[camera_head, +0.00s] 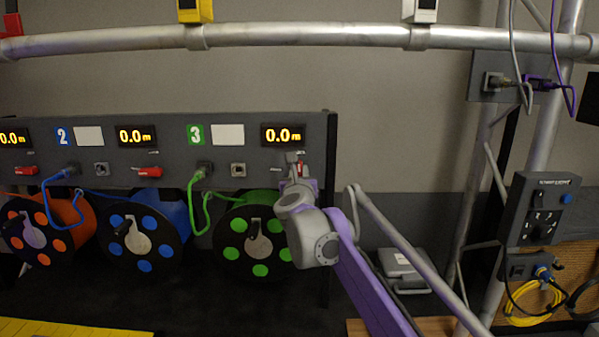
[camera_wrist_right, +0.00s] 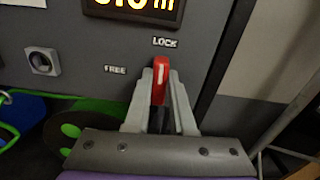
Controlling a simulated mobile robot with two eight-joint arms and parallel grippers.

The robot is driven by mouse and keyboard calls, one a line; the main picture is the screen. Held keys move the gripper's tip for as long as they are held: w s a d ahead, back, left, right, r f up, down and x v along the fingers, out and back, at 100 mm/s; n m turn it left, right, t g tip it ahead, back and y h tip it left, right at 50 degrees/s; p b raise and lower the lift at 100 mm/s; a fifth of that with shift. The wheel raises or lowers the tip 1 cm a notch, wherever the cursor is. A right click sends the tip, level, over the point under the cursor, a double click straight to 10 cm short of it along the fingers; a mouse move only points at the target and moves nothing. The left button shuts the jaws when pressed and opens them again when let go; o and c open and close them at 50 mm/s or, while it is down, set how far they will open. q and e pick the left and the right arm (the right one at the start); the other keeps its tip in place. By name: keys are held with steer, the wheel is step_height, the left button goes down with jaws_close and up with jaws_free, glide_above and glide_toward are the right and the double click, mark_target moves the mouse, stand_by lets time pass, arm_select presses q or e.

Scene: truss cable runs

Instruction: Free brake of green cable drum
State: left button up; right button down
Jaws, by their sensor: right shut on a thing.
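The green cable drum (camera_head: 232,253) stands at the right of the drum row, under the panel section with the green 3 (camera_head: 196,135). Its green rim also shows at the lower left of the right wrist view (camera_wrist_right: 60,115). Its red brake lever (camera_wrist_right: 161,72) points up to the LOCK label (camera_wrist_right: 165,42); the FREE label (camera_wrist_right: 115,69) is to its left. My right gripper (camera_head: 296,164) is at the panel below the drum's 0.0 m display (camera_head: 283,135). Its fingers (camera_wrist_right: 160,98) are shut around the lever. My left gripper is out of view.
A blue drum (camera_head: 145,243) and an orange drum (camera_head: 45,228) stand to the left, their red levers (camera_head: 148,172) lying sideways. A green cable (camera_head: 197,203) is plugged into the panel. A truss pipe (camera_head: 300,36) runs overhead; truss legs (camera_head: 470,190) stand right.

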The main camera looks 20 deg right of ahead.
steer(key=n, duration=0.2)
steer(key=n+p, duration=0.1)
steer(key=shift+a+n, duration=0.2)
steer(key=shift+n, duration=0.2)
steer(key=shift+w+a+f+n+b, duration=0.1)
steer(key=shift+f+n, duration=0.05)
steer(key=shift+n, duration=2.1)
steer(key=shift+a+f+n+b, duration=0.1)
steer(key=shift+f+n+b, duration=0.1)
steer(key=shift+n, duration=2)
steer(key=shift+w+a+f+n+b, duration=0.1)
steer(key=shift+f+n, duration=0.05)
steer(key=shift+n, duration=2.1)
steer(key=c, duration=0.8)
jaws_free()
steer(key=shift+o, duration=0.2)
steer(key=shift+s, duration=0.1)
